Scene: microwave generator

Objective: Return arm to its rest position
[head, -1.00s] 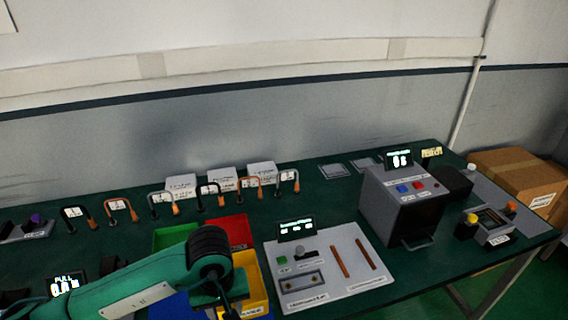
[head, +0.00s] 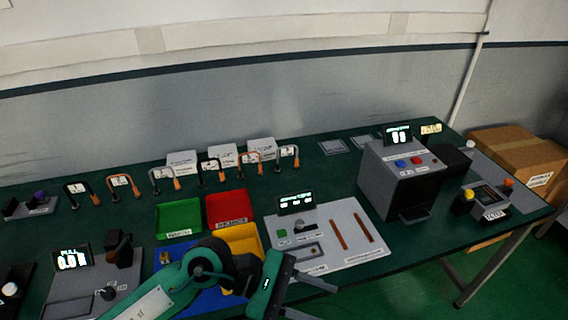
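My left arm (head: 165,297), green with dark joints, comes in from the lower left and lies over the front of the bins. My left gripper (head: 312,298) is at the bottom edge of the head view, in front of the grey panel board (head: 348,238). Its two dark fingers stand apart with nothing visible between them. Part of the gripper is cut off by the picture edge. My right gripper is not in view.
Green (head: 180,218), red (head: 228,207), yellow (head: 244,240) and blue (head: 208,300) bins lie around the arm. A grey microwave-like box (head: 385,180) stands at right. A pull tester (head: 85,290) is at left. Several handled tools line the back.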

